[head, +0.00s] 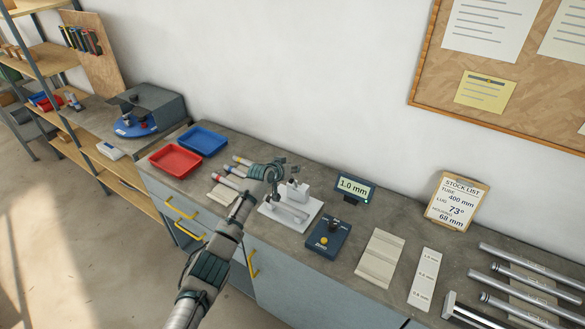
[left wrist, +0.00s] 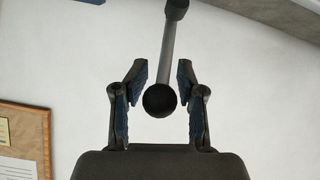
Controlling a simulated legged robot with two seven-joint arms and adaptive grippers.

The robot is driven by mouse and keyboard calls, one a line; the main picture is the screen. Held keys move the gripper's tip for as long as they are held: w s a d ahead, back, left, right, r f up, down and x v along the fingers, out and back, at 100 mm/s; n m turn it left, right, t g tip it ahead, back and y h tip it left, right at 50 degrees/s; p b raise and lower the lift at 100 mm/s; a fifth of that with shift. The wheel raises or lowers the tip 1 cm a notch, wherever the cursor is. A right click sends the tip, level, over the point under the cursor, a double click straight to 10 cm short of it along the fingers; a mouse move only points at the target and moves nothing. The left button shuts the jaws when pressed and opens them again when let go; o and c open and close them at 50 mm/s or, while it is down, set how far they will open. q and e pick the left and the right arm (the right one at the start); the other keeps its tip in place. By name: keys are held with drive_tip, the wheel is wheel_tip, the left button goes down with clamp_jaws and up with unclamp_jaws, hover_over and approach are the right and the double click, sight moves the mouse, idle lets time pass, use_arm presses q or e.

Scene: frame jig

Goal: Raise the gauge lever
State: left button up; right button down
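The gauge lever shows in the left wrist view as a grey rod (left wrist: 168,55) ending in a round black knob (left wrist: 159,100). My left gripper (left wrist: 160,92) is open, with one finger on each side of the lever end. Gaps show between the knob and both fingers, so it is not gripped. In the head view my left gripper (head: 275,178) is over the bench beside a white block (head: 298,191) on a pale base plate (head: 275,213); it hides part of this fixture, and the lever is hard to make out there. My right gripper is not in view.
A display (head: 354,189) reading 1.0 mm stands behind a blue box with a yellow button (head: 324,240). Red (head: 175,160) and blue (head: 203,141) trays lie to the left. Pale strips (head: 380,258) and metal tubes (head: 530,285) lie to the right.

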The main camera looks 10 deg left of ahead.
use_arm(q)
drive_tip(key=shift+a+f, duration=0.1)
drive_tip(key=v, duration=1.2)
